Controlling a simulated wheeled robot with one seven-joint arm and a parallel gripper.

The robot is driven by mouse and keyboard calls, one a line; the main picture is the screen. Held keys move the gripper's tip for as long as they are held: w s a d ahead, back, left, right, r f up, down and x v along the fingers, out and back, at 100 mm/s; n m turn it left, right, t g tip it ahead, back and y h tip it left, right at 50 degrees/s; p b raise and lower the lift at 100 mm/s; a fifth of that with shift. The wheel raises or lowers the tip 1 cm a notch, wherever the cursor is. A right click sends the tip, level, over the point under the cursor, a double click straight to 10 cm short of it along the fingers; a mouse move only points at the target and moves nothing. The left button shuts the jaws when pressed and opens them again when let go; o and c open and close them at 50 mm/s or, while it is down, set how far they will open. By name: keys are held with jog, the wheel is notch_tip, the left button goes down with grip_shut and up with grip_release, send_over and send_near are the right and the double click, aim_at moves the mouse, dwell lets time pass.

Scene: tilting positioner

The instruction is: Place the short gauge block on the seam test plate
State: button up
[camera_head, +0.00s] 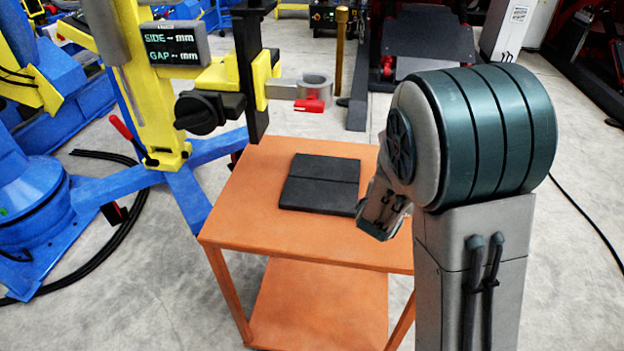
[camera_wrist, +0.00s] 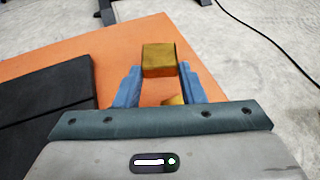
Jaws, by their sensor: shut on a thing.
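The seam test plate (camera_head: 318,184) is a flat black plate with a line across it, lying on an orange table. It also shows at the left in the wrist view (camera_wrist: 45,95). My gripper (camera_wrist: 160,70) has its blue fingers shut on a gold block (camera_wrist: 158,58), which I take to be the short gauge block. The gripper is to the right of the plate, over the orange tabletop. In the head view my arm hides the fingers and the block. A second small gold patch (camera_wrist: 175,99) shows between the fingers, mostly hidden; I cannot tell what it is.
The orange table (camera_head: 270,235) has bare top around the plate. A yellow and blue stand with a display (camera_head: 174,44) rises at the left behind it. A grey ring with a red piece (camera_head: 311,104) juts out near the table's back edge. A gold post (camera_head: 341,50) stands behind.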

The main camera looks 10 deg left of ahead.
jog(key=s+a+r+m+p, duration=0.1)
jog(key=s+a+r+p, duration=0.1)
jog(key=a+r, duration=0.45)
jog(key=h+p, duration=0.1)
jog(key=p, duration=0.1)
send_over(325, 189)
jog(key=shift+g, duration=0.3)
notch_tip(325, 189, down, 7)
jog(key=shift+f, duration=0.15)
jog(key=shift+f+p, duration=0.3)
jog(key=shift+f, duration=1.65)
jog(key=shift+f, duration=0.2)
jog(key=o, duration=1.2)
